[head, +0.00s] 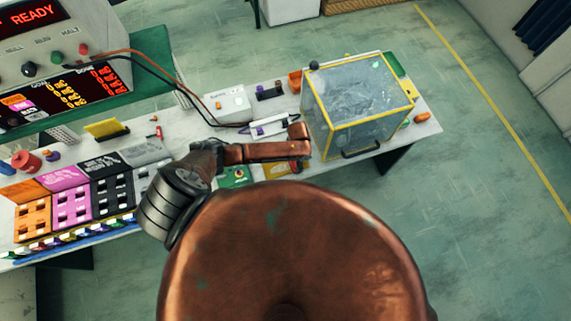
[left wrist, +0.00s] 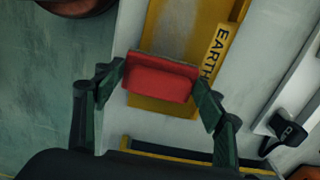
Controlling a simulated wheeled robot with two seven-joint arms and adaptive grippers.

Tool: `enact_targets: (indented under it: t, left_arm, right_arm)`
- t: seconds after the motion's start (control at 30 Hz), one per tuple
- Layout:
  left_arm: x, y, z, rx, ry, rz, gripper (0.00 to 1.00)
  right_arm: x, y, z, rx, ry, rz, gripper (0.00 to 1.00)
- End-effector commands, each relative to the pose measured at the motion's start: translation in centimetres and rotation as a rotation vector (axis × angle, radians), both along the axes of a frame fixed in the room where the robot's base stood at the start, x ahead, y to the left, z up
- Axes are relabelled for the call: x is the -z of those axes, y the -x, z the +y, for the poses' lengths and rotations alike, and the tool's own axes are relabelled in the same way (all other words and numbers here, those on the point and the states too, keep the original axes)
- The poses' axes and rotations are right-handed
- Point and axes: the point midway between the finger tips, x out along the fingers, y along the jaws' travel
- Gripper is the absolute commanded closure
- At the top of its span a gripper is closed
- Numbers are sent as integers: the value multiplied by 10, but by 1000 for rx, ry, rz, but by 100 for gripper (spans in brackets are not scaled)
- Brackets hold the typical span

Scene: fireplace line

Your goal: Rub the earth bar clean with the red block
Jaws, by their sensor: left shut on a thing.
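The red block (left wrist: 160,77) sits between the fingers of my left gripper (left wrist: 160,86) in the left wrist view. The gripper is shut on it, with one dark green finger at each end. Behind the block is the earth bar, a dull grey strip (left wrist: 178,28) on a yellow plate, with a yellow EARTH label (left wrist: 214,52) beside it. The block covers part of the strip. I cannot tell whether block and bar touch. In the head view, my copper arm hides most of this area, and the block is not clear there. My right gripper is not in view.
A clear box with yellow edges (head: 358,104) stands right of my arm on the white bench (head: 425,128). A white device (head: 272,126) lies behind the arm. Orange, pink and black panels (head: 72,203) lie to the left. A console with a READY display (head: 35,14) stands at the back left.

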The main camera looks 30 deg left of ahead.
Motion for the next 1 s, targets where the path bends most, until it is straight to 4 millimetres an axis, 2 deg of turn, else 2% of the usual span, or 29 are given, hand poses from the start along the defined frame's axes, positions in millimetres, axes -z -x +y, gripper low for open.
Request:
enact_targets:
  t: [0.03,0.2,0.37,0.8,1.0]
  left_arm:
    - [-3,-13,-13,11,19,-23,82]
    - [-4,-13,-13,9,15,-20,82]
    - [-4,-12,-11,8,13,-18,82]
    - [-8,23,19,6,11,-14,82]
    - [-6,29,24,8,11,-16,82]
  right_arm:
    - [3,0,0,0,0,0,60]
    - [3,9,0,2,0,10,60]
    - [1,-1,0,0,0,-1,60]
    - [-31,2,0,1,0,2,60]
    - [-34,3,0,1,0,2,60]
